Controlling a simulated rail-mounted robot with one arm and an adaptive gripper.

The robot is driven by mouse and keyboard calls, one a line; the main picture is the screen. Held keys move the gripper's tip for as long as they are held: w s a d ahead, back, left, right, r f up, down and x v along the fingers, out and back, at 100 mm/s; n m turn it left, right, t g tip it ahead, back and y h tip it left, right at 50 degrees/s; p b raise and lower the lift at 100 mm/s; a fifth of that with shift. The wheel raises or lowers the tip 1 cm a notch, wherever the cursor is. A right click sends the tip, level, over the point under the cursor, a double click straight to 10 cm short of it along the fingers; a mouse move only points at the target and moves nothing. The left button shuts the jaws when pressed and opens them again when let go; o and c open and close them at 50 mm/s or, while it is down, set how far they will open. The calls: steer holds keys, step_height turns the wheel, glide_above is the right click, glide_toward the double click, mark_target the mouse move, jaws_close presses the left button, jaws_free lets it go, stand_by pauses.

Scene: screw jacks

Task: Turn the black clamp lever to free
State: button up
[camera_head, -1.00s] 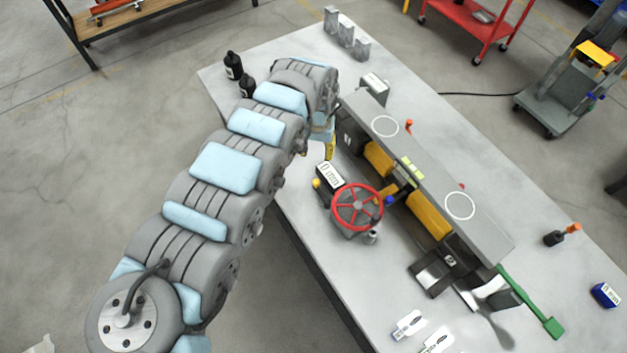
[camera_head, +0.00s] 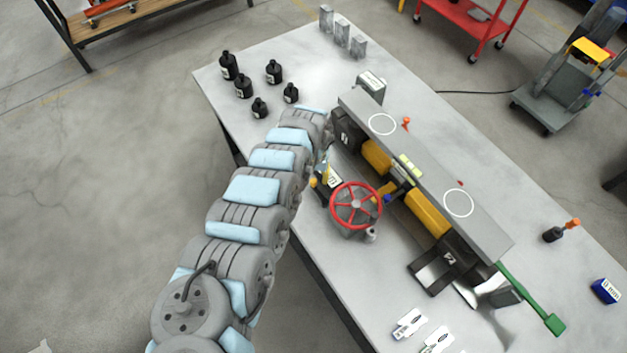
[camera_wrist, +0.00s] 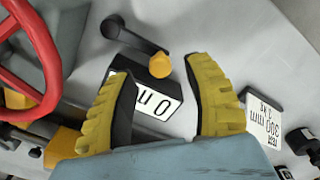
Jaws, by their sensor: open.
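The black clamp lever (camera_wrist: 135,36) shows at the top of the wrist view as a short black arm with a rounded black end and a yellow hexagonal piece (camera_wrist: 160,66) at its other end. My gripper (camera_wrist: 163,70) is open, with yellow-ribbed fingers spread on either side below the lever. The yellow piece appears between and just beyond the fingertips; no contact is visible. A black block with a white "0 m…" label (camera_wrist: 158,104) shows between the fingers, partly hidden by the left one. In the head view, my gripper (camera_head: 325,167) is small beside the block and largely hidden by my arm.
A red handwheel (camera_head: 356,205) stands close by, also at the left of the wrist view (camera_wrist: 28,62). The long grey jack beam (camera_head: 425,170) lies beyond it. Several black bottles (camera_head: 243,87) stand at the table's far left. The table's front right holds small labelled cards (camera_head: 410,323).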

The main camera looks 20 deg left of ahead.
mark_target(319, 193)
steer(key=shift+f, duration=1.3)
jaws_close()
